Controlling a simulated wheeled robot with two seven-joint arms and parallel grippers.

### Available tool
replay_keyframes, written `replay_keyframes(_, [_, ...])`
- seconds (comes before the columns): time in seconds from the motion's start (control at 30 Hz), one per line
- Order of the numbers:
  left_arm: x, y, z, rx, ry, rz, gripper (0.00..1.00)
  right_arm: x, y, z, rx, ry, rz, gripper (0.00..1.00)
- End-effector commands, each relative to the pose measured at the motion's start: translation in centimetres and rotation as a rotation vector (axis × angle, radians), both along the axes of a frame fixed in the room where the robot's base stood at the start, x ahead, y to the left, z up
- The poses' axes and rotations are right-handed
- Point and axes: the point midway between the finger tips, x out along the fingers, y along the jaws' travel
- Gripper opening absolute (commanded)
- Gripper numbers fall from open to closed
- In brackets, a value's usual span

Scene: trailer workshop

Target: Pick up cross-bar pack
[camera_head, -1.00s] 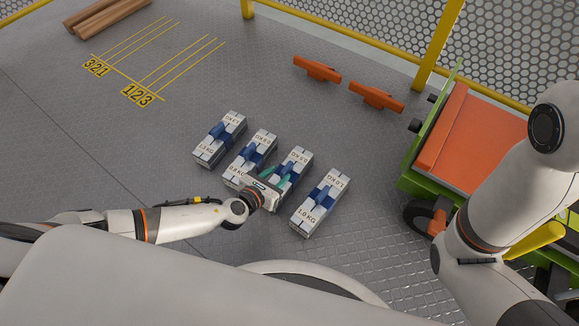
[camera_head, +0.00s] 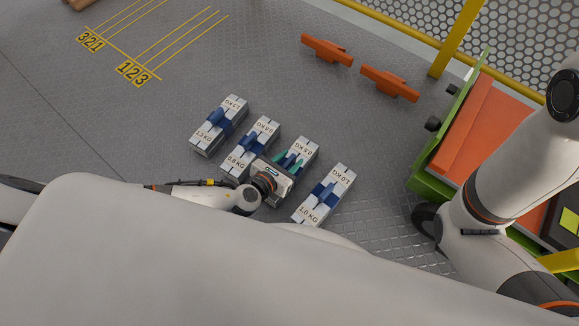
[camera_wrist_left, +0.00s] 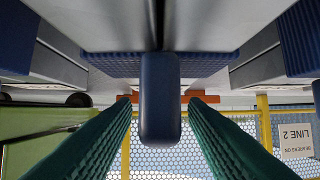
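Several cross-bar packs, pale blocks with blue bands and weight labels, lie in a row on the floor in the head view. They include the 0.8 KG pack (camera_head: 235,160) and the 1.0 KG pack (camera_head: 337,181). My left gripper (camera_head: 289,161) is over the pack between these two (camera_head: 308,147) and hides its near part. In the left wrist view, the green fingers stand open on either side of a blue upright handle (camera_wrist_left: 160,110), with gaps showing on both sides. My right gripper is out of view.
Another pack (camera_head: 219,124) lies at the row's left end. Orange brackets (camera_head: 327,50) (camera_head: 390,83) lie beyond the row. A green-framed cart with an orange top (camera_head: 490,120) stands at the right. Floor left of the packs, with yellow markings (camera_head: 130,60), is clear.

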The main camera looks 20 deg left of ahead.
Motion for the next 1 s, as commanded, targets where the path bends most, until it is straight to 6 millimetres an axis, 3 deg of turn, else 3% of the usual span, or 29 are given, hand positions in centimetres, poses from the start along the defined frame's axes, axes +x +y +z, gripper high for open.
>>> replay_keyframes(0.03, [0.01, 0.00, 0.01, 0.000, 0.000, 0.000, 0.32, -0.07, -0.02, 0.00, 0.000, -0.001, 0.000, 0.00])
replay_keyframes(0.23, [0.04, 0.01, 0.02, 0.000, -0.001, 0.000, 0.00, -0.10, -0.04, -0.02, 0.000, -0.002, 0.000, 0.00])
replay_keyframes(1.0, [0.11, 0.04, 0.06, 0.000, -0.002, 0.001, 0.00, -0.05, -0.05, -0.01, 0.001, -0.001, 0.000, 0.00])
